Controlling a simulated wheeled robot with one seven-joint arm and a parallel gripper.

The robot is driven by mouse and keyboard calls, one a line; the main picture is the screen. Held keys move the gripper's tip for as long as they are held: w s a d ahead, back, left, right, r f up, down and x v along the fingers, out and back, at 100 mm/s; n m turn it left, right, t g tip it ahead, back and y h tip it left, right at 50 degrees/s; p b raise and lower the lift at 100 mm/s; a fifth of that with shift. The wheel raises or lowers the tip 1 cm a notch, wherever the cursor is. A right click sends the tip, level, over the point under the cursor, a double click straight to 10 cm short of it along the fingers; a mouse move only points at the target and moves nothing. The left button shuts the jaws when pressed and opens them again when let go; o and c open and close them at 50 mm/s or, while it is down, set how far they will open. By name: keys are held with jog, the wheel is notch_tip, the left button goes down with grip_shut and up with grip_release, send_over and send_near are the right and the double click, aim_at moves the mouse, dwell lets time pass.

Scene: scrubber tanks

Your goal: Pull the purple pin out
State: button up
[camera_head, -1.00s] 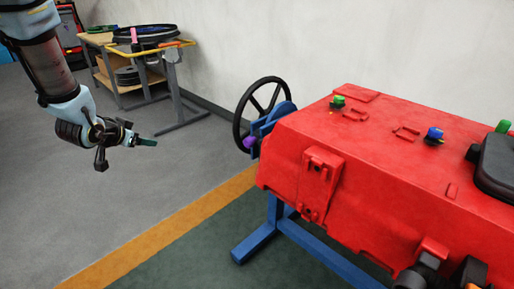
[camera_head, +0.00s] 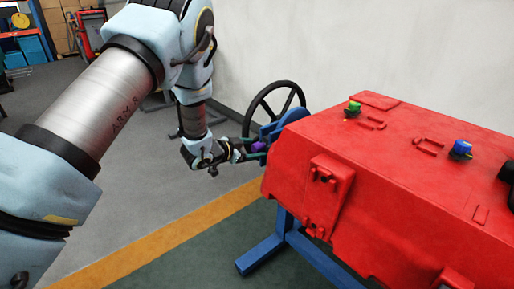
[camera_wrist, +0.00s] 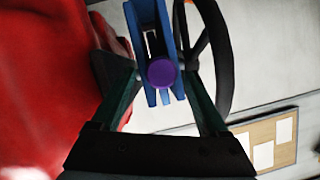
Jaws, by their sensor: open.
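The purple pin (camera_wrist: 162,73) shows its round end in the wrist view, set in a blue bracket (camera_wrist: 149,22). In the head view the pin (camera_head: 259,146) is a small purple spot at the left end of the red tank, partly hidden by my gripper. My gripper (camera_head: 256,147) is open, with its fingers reaching to the pin. In the wrist view my gripper (camera_wrist: 160,85) has one dark green finger on each side of the pin, with gaps between; whether the tips are level with the pin's end is hard to tell.
The red tank (camera_head: 385,165) stands on a blue frame (camera_head: 262,252) to the right of my gripper. A black handwheel (camera_head: 252,113) is just behind the bracket; its rim (camera_wrist: 220,60) runs close to the right finger. Open floor lies to the left.

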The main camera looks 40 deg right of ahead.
jog(key=shift+x, duration=1.15)
grip_shut()
dwell(0.6)
